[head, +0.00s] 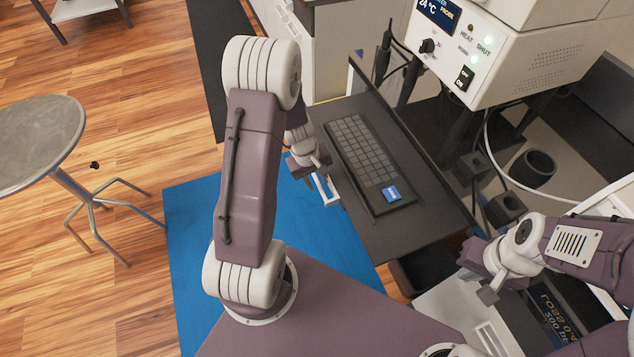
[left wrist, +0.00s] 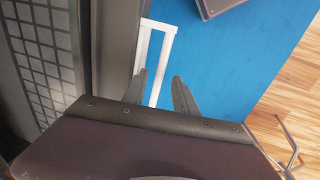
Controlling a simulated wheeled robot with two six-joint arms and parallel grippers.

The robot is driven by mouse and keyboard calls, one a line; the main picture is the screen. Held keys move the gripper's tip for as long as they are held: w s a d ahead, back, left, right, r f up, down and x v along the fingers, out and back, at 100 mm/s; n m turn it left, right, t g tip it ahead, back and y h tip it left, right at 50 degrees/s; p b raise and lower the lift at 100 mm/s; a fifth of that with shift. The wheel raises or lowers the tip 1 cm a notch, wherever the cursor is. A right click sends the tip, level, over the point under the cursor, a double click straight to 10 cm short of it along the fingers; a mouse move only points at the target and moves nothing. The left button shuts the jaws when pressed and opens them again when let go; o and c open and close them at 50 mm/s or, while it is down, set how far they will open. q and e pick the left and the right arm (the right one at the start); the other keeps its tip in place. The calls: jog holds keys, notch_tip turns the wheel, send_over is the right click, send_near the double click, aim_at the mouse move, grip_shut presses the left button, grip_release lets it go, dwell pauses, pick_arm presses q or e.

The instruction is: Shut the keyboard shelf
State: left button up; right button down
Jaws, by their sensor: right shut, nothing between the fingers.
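The keyboard shelf (head: 425,205) is a dark board pulled out from under the bench, with a keyboard (head: 362,150) on it. Its white handle (head: 326,188) sticks out from the near left edge; the handle (left wrist: 166,50) also shows in the left wrist view. My left gripper (head: 318,180) is at this handle. In the left wrist view its fingers (left wrist: 160,92) are apart, with the handle's outer bar appearing between them; contact cannot be told. My right gripper (head: 484,284) is shut and empty, right of the shelf's near corner.
A white control box (head: 520,50) stands above the shelf at the back right. A blue card (head: 391,194) lies at the keyboard's near end. A blue mat (head: 195,235) covers the floor left of the shelf. A round stool (head: 40,140) stands at far left.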

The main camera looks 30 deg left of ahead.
pick_arm(q)
jog(key=shift+d+f, duration=0.1)
jog(key=shift+f, duration=0.1)
grip_shut()
dwell(1.3)
